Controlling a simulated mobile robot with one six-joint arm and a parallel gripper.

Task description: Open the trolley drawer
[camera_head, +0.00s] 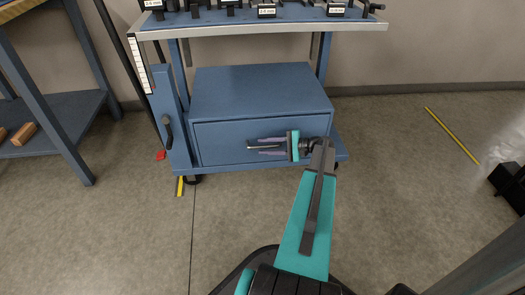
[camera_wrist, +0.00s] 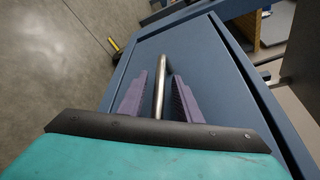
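The blue trolley drawer (camera_head: 225,140) is the front of a box low on the trolley (camera_head: 260,90); it looks shut, its face flush with the box. Its metal bar handle (camera_head: 264,147) is on the drawer face and shows as a bright bar in the wrist view (camera_wrist: 160,72). My gripper (camera_head: 260,146) reaches in from the right at the handle. In the wrist view my gripper (camera_wrist: 160,80) is open, one purple finger on each side of the bar. Gaps show between bar and fingers. Contact at the fingertips cannot be told.
The trolley's top shelf (camera_head: 220,28) holds several black tools and labels. A side upright with a black handle (camera_head: 168,132) stands left of the drawer. A blue bench (camera_head: 60,110) is at far left. A dark object (camera_head: 508,185) sits at right. The floor before the trolley is clear.

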